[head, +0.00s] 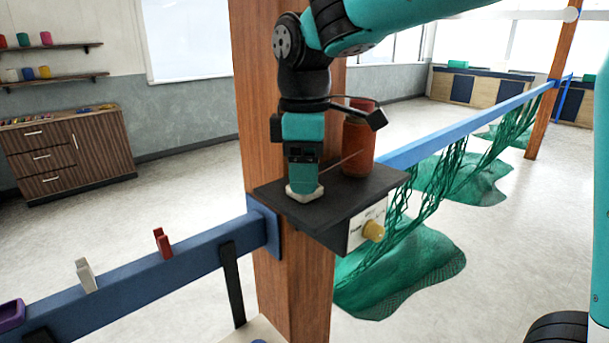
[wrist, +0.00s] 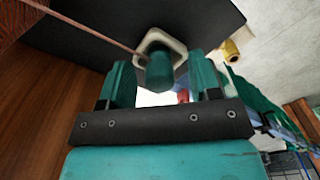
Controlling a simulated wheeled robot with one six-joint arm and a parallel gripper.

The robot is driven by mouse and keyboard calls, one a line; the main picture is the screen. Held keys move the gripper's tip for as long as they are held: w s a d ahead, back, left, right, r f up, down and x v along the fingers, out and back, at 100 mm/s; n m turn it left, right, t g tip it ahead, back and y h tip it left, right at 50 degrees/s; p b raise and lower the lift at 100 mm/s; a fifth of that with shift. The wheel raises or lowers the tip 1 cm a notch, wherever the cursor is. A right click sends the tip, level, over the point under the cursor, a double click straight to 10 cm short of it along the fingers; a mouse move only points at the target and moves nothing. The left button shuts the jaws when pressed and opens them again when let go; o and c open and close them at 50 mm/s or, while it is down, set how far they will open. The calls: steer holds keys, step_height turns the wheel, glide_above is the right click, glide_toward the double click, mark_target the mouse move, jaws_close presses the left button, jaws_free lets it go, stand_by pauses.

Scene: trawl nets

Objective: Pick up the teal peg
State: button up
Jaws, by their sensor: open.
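The teal peg (wrist: 159,72) stands in a pale square holder (wrist: 150,42) on a dark shelf (wrist: 90,30). My gripper (wrist: 158,66) is open, with one teal finger on each side of the peg; I cannot tell whether either finger touches it. In the head view my gripper (head: 303,183) points down over the pale holder (head: 304,192) at the front of the shelf (head: 340,207). There its teal fingers and the peg are hard to tell apart.
A reddish-brown spool (head: 357,145) stands close right of my gripper, with a thin cord running toward the holder. A yellow knob (head: 374,231) sits on the shelf's front box. A wooden post (head: 300,290), blue rail (head: 170,262) and green nets (head: 400,275) surround the shelf.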

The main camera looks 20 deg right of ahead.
steer(key=c, duration=1)
steer(key=shift+r+b, duration=0.35)
steer(key=shift+r, duration=9.7)
